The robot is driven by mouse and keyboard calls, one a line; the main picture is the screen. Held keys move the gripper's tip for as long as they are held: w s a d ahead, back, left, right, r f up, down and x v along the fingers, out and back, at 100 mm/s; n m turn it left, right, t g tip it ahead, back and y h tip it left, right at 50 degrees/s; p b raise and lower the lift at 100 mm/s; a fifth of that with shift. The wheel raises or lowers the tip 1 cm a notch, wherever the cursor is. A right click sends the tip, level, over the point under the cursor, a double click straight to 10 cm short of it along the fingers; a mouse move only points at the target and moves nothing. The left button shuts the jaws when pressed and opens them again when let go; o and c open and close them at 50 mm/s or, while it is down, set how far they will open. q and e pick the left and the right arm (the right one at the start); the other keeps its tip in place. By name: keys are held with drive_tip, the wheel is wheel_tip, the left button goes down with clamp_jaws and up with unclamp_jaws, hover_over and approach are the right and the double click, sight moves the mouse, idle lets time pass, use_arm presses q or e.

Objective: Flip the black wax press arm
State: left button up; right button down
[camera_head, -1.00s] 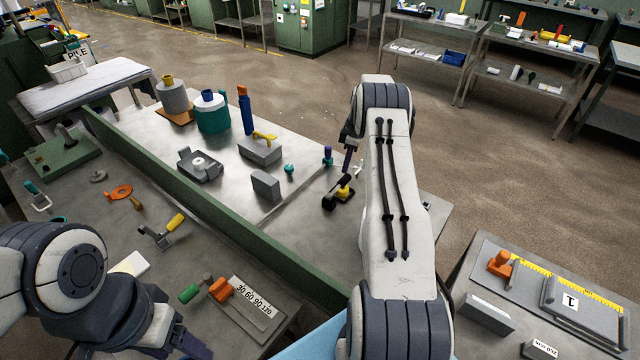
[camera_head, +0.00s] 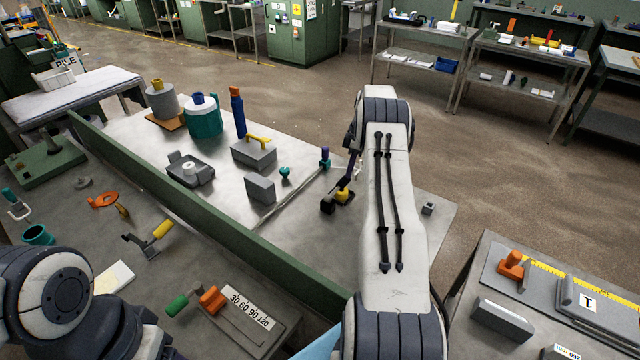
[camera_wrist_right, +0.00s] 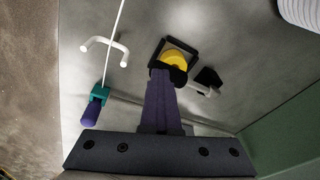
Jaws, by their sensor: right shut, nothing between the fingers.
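The wax press (camera_head: 343,195) is a small device with a yellow disc and black parts on the grey tabletop. It also shows in the right wrist view (camera_wrist_right: 177,61) with a square black frame. Its black arm (camera_head: 340,185) is tilted up by the disc. My right gripper (camera_head: 352,167) reaches down at the press from the right. In the right wrist view, its purple fingers (camera_wrist_right: 165,78) are shut and empty, with their tips at the disc and partly covering the press. Whether they touch the arm is hidden. My left gripper is out of view; only its arm shows at lower left.
A green rail (camera_head: 220,225) crosses the table on the left. A grey block (camera_head: 260,189) stands left of the press.

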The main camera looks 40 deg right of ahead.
drive_tip(key=shift+s+d+f, duration=0.2)
drive_tip(key=shift+s+f, duration=0.05)
drive_tip(key=shift+f, duration=0.4)
drive_tip(key=shift+r, duration=0.2)
wheel_tip(320, 180, up, 11)
drive_tip(key=d+b, duration=0.1)
drive_tip(key=shift+s+b, duration=0.2)
drive_tip(key=shift+b, duration=0.15)
drive_tip(key=shift+r, duration=0.1)
